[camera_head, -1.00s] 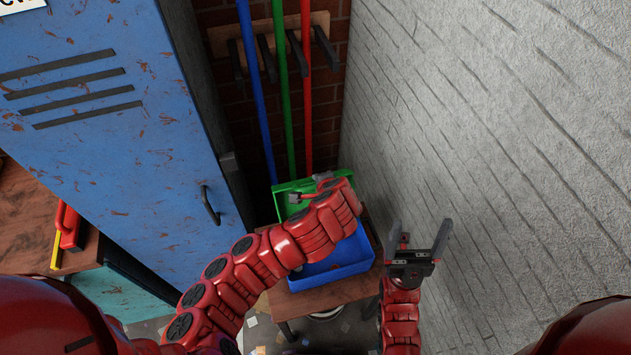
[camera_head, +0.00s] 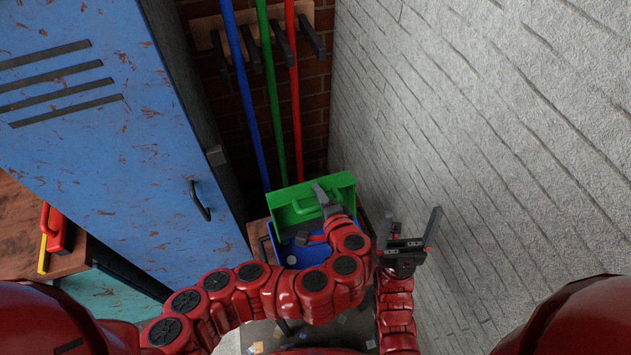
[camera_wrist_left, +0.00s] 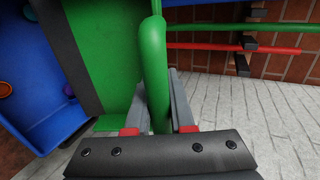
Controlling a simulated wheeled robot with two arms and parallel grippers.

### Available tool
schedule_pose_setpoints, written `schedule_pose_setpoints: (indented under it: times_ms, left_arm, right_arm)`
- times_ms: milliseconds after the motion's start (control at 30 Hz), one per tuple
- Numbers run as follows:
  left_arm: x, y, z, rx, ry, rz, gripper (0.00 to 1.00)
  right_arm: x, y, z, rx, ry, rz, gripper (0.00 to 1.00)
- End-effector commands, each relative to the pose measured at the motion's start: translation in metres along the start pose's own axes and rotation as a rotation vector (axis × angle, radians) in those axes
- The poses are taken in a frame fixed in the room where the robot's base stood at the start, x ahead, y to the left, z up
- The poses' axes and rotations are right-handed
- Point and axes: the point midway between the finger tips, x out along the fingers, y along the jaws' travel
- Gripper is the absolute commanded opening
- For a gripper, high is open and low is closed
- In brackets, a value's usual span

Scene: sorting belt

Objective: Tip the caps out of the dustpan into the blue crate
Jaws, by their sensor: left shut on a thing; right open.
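The green dustpan (camera_head: 288,205) is steeply tilted above the blue crate (camera_head: 306,256). My left gripper (camera_head: 326,213) is shut on the dustpan's green handle, which the left wrist view shows between its fingers (camera_wrist_left: 160,108). My left arm hides part of the crate, and I cannot tell whether caps remain in the dustpan. My right gripper (camera_head: 408,228) is open and empty, right of the crate.
A blue locker (camera_head: 100,130) stands on the left. A grey brick wall (camera_head: 480,130) closes off the right side. Blue, green and red poles (camera_head: 276,100) hang from a rack behind the crate. A red object (camera_head: 58,232) sits on a wooden surface at far left.

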Motion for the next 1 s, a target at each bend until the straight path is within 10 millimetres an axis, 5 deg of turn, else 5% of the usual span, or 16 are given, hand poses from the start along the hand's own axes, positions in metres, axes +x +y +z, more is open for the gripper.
schedule_pose_setpoints:
  times_ms: [400,1000]
  left_arm:
    - [-0.029,0.008,-0.001,0.000,0.002,-0.147,0.00]
    - [-0.038,0.015,0.000,0.000,0.002,-0.215,0.00]
  right_arm:
    - [0.042,0.002,-0.007,0.000,0.000,0.000,0.85]
    - [0.049,0.003,-0.008,0.000,0.000,0.000,0.85]
